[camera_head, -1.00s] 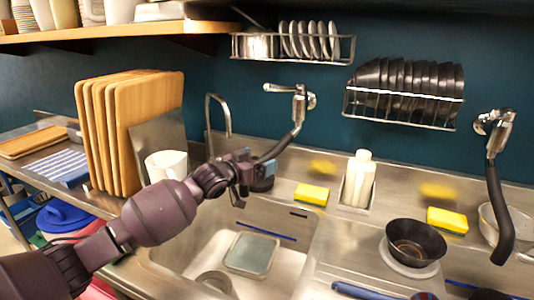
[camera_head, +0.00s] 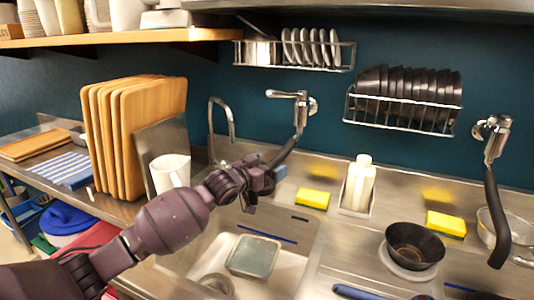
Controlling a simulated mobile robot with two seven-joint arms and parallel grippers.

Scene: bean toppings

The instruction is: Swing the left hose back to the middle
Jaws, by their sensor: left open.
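The left hose (camera_head: 289,148) is a dark, curved spout below a chrome wall tap (camera_head: 300,103). It slants down and to the left over the back of the sink (camera_head: 215,236). My left gripper (camera_head: 268,178) is at the hose's lower end, its jaws open. The gripper hides the hose's tip, and I cannot tell whether they touch. The right hose (camera_head: 494,215) hangs from its own wall tap at the far right, clear of my left arm. My right gripper does not show.
A thin chrome faucet (camera_head: 230,120) stands left of the hose. A yellow sponge (camera_head: 313,198) and a white bottle (camera_head: 359,180) stand to its right. A black bowl (camera_head: 414,245) sits on the counter. Wooden boards (camera_head: 130,130) stand at the left.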

